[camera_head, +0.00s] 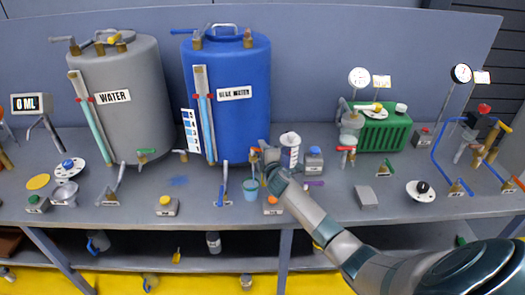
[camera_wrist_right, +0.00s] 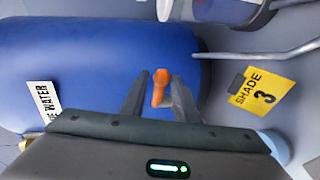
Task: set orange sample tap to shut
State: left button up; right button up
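The orange sample tap's handle (camera_wrist_right: 160,86) shows in the right wrist view, in front of the blue tank (camera_wrist_right: 85,70). My right gripper (camera_wrist_right: 160,92) is open, with one finger on each side of the orange handle and a small gap on both sides. In the head view my right gripper (camera_head: 266,158) is at the lower right of the blue tank (camera_head: 240,120) and hides most of the tap there. Only a small orange bit (camera_head: 254,150) shows beside it. My left gripper is not in view.
A light blue cup (camera_head: 251,190) stands just below my right gripper. A white bottle (camera_head: 290,150) and a blue-topped block (camera_head: 314,160) stand close on its right. A grey WATER tank (camera_head: 140,120) is at left. A yellow SHADE 3 card (camera_wrist_right: 257,92) shows in the wrist view.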

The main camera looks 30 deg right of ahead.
grip_shut()
jog(key=shift+w+d+r+n+y+p, duration=0.15)
jog(key=shift+n+y+p, duration=0.3)
jog(key=shift+y, duration=0.25)
jog(key=shift+w+f+n+t+y, duration=0.1)
jog(key=shift+f+n+t+y, duration=0.15)
jog(key=shift+n+y, duration=0.5)
jog(key=shift+o, duration=1.5)
grip_release()
jog(key=shift+r, duration=0.1)
